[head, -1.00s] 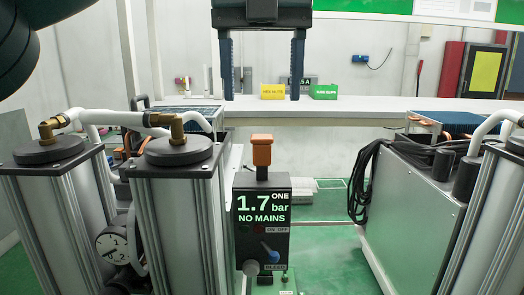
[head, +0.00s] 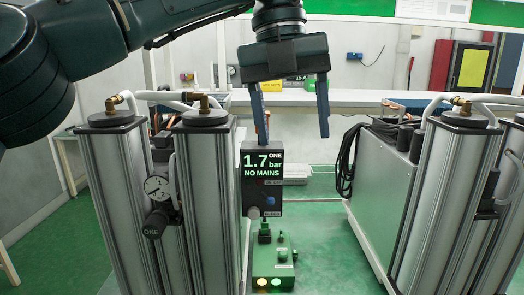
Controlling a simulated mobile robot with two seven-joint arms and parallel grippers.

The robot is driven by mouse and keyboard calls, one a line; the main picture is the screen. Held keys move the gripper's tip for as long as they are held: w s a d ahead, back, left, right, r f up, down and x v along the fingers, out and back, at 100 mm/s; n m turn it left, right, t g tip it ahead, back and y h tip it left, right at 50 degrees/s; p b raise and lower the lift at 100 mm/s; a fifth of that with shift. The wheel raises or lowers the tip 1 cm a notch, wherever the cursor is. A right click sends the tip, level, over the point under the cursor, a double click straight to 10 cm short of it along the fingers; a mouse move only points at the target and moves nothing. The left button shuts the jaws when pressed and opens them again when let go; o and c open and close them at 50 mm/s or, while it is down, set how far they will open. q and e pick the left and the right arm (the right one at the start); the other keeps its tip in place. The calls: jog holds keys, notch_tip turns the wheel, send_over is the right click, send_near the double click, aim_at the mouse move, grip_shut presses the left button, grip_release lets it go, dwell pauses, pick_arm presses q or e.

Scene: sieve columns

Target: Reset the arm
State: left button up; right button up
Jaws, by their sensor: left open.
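My left arm comes in from the upper left, and my left gripper (head: 293,136) hangs with its fingers pointing down. It is open and nothing shows between its fingers. Its left finger is in front of the top of the dark control box (head: 262,205), whose screen reads "ONE 1.7 bar NO MAINS". Most of the orange piece above that box is hidden behind this finger. I cannot tell how far the finger is from it. My right gripper is not in view.
Silver columns with black caps stand at left (head: 203,200) and right (head: 458,195). A pressure gauge (head: 157,188) sits between the left ones. A green box (head: 274,268) with lit lamps is on the floor. A white bench (head: 360,100) runs behind.

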pick_arm(q)
jog(key=s+d+f+m+g+h, duration=0.1)
jog(key=s+d+f+g+h, duration=0.1)
jog(key=d+f+g+h, duration=0.35)
jog(key=s+d+f+m+g+h, duration=0.1)
jog(key=s+d+f+g+h, duration=0.2)
jog(key=d+f+h, duration=0.55)
jog(key=w+a+f+n+t+h, duration=0.3)
jog(key=w+f+n+t+h, duration=0.15)
jog(key=n+t, duration=0.55)
jog(key=w+a+f+n+t+h, duration=0.3)
jog(key=f+n+t, duration=0.2)
jog(key=n+t, duration=0.5)
jog(key=a+f+n+t+y, duration=0.7)
jog(key=a+f+n+y, duration=0.35)
jog(key=f, duration=0.35)
jog(key=s+a+f+n+g+y, duration=0.3)
jog(key=s+a+f+y, duration=0.2)
jog(key=s+a+f, duration=0.3)
jog(key=s+a+f+n+g+y, duration=0.3)
jog(key=s+a+f, duration=0.6)
jog(key=f, duration=0.4)
jog(key=shift+s+f+g+y, duration=0.4)
jog(key=shift+s+g+y, duration=0.25)
jog(key=shift+y, duration=0.35)
